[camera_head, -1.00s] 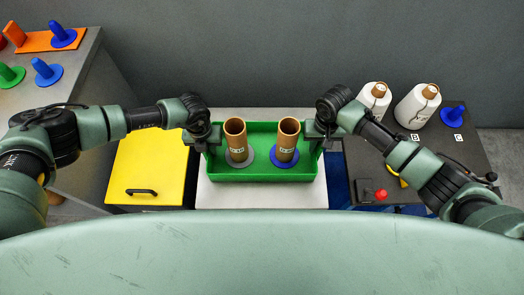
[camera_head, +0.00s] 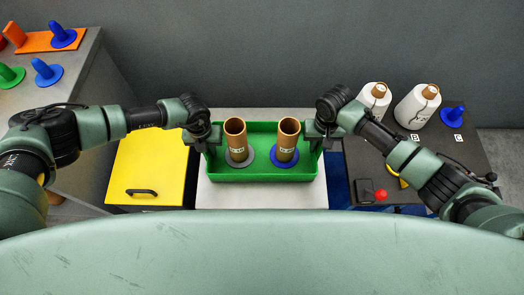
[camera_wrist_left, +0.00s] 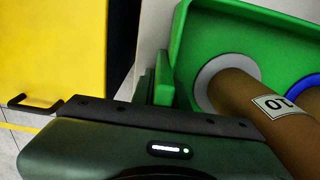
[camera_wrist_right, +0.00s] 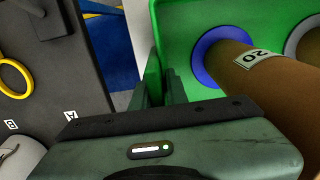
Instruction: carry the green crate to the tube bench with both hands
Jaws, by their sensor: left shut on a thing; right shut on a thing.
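The green crate (camera_head: 262,172) is on or just above a white surface (camera_head: 262,197) in the middle of the head view; I cannot tell which. Two brown tubes stand in it, the left tube (camera_head: 236,142) on a grey disc and the right tube (camera_head: 287,142) on a blue disc. My left gripper (camera_head: 208,143) is shut on the crate's left side; the left wrist view shows the crate wall (camera_wrist_left: 180,50) there. My right gripper (camera_head: 318,143) is shut on its right side; the right wrist view shows that wall (camera_wrist_right: 168,40). Both fingertips are partly hidden.
A yellow box (camera_head: 150,170) with a black handle is left of the white surface. A dark table (camera_head: 440,150) on the right holds white bobbins (camera_head: 417,106), a blue peg (camera_head: 452,115) and a red knob (camera_head: 381,194). A grey table (camera_head: 85,65) with coloured pegs is at far left.

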